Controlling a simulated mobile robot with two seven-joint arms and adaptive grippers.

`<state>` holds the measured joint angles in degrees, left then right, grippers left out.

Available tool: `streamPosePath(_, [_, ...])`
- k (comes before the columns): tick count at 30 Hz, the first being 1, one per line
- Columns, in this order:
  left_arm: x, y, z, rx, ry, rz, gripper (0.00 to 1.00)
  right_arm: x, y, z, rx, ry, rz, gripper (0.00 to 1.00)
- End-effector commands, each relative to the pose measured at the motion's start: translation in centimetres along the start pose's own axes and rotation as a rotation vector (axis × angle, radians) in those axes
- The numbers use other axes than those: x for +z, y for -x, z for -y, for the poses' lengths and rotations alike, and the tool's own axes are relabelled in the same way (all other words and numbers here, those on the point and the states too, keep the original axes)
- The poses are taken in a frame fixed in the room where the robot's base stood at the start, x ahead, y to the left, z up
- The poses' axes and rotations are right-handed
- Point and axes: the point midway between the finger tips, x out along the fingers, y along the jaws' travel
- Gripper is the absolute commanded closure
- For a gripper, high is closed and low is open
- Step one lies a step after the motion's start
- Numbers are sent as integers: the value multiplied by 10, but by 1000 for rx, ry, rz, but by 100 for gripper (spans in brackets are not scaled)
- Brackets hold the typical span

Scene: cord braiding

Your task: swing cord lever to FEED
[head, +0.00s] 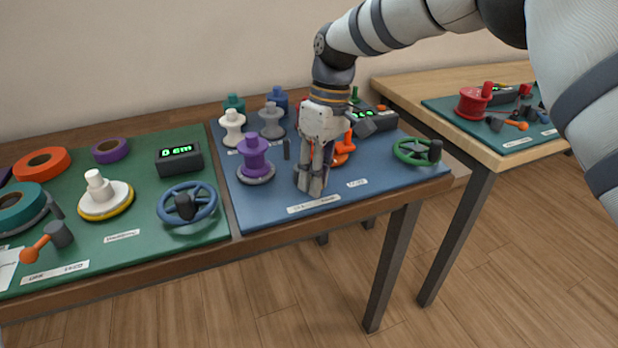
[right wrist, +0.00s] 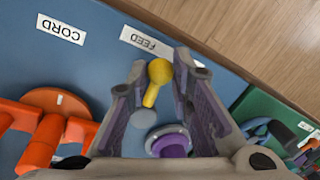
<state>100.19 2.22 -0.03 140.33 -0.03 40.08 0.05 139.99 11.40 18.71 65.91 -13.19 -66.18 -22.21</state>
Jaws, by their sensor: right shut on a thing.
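The cord lever has a yellow knob and arm (right wrist: 157,78) and a grey round pivot (right wrist: 142,119) on the blue mat (right wrist: 100,63). In the right wrist view its knob points toward the FEED label (right wrist: 146,40); the CORD label (right wrist: 60,29) lies to the left. My right gripper (right wrist: 160,70) is shut on the lever's knob, one finger on each side. In the head view my right gripper (head: 313,185) reaches down to the blue mat's front part and hides the lever. My left gripper is not in view.
A purple spool (head: 255,158) stands left of my right gripper, and an orange part (head: 345,150) just behind it on the right. A green handwheel (head: 417,152) is farther right. The green mat (head: 130,215) on the left holds a blue handwheel (head: 187,204).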

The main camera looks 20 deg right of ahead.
Motion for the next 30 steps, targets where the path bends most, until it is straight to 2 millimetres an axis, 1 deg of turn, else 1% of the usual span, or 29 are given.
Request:
streamPosePath(6, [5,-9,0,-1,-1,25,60,1,0,-10,1,174,33,100])
streamPosePath(15, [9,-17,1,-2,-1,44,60,1,2,-19,1,345,65,100])
streamPosePath(21, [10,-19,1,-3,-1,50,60,1,4,-22,2,404,76,100])
streamPosePath(30, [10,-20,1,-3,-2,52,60,0,5,-23,3,429,80,100])
